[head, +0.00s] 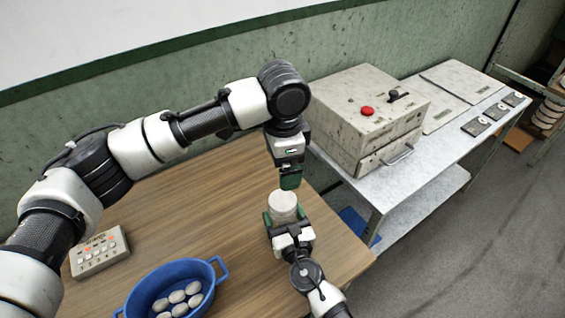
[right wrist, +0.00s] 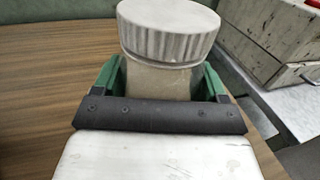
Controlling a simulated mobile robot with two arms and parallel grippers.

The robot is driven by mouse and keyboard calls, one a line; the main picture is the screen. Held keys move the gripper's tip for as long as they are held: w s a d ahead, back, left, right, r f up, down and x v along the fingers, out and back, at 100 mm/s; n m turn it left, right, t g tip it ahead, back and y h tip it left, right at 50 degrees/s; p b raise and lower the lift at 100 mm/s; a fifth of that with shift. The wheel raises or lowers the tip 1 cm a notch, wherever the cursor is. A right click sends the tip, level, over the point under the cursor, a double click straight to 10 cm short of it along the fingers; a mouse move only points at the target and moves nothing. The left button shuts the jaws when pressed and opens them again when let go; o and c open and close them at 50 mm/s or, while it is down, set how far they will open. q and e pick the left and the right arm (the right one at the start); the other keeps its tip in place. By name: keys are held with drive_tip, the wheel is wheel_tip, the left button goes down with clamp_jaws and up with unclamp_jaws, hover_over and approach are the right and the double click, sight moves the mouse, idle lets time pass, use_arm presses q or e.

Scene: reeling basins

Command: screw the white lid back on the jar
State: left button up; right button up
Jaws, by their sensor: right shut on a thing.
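The jar (right wrist: 160,80) is a pale, upright body held between the green fingers of my right gripper (head: 285,217). The white ribbed lid (right wrist: 168,28) sits on top of the jar; it also shows in the head view (head: 283,198). I cannot tell whether its thread is engaged. My left gripper (head: 290,180) points down just above and slightly right of the lid, apparently apart from it. Its green fingers overlap in this view, so their opening is hidden. It does not show in the right wrist view.
A blue basin (head: 135,296) with several whitish cocoons stands at the front of the wooden table (head: 190,215). A grey button box (head: 100,252) lies at left. A speckled machine box with a red button (head: 365,120) stands on the metal bench (head: 455,130) at right.

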drive_tip(key=o, duration=1.7)
drive_tip(key=shift+o, duration=0.2)
drive_tip(key=b+v, duration=0.1)
drive_tip(key=v, duration=0.8)
drive_tip(key=shift+s+f, duration=0.1)
drive_tip(key=shift+s, duration=0.15)
drive_tip(key=shift+s+d+b, duration=0.25)
drive_tip(key=shift+s+b, duration=0.1)
drive_tip(key=shift+s, duration=0.3)
